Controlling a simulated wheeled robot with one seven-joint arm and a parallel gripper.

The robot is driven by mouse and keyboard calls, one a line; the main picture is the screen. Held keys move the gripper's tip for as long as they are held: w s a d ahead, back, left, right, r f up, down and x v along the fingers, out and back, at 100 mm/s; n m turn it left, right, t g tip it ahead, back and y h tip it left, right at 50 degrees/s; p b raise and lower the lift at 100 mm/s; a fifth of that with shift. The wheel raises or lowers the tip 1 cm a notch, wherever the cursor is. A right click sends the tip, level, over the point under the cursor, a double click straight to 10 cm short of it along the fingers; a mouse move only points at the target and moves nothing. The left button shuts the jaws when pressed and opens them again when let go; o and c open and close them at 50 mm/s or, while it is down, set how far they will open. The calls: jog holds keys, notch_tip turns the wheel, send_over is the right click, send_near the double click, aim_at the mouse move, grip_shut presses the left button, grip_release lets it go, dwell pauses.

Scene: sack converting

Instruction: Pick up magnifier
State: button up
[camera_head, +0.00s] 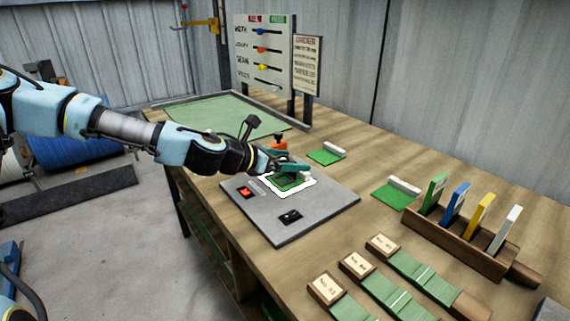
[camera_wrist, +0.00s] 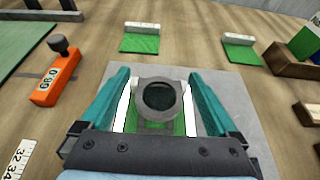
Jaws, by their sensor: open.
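The magnifier (camera_wrist: 144,90), a grey ring around a dark round lens, stands over a green piece on a bright white patch in the wrist view. My gripper (camera_wrist: 159,74) is open, with one teal finger on each side of the magnifier and a visible gap at both sides. In the head view, my gripper (camera_head: 289,168) is low over the lit patch (camera_head: 268,191) of a grey plate (camera_head: 322,206). There, the fingers hide much of the magnifier. I cannot tell the exact height of the fingers against it.
An orange block with a black knob (camera_wrist: 46,88) stands left of the gripper. Green pieces with white bars (camera_head: 326,156) (camera_head: 394,194) lie beyond and right. A wooden rack (camera_head: 452,245) holds several coloured cards. Labelled green strips (camera_head: 384,289) lie in front. A green mat (camera_head: 228,115) is at the back.

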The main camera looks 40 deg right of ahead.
jog(key=shift+x, duration=0.75)
jog(key=shift+c, duration=0.2)
grip_shut()
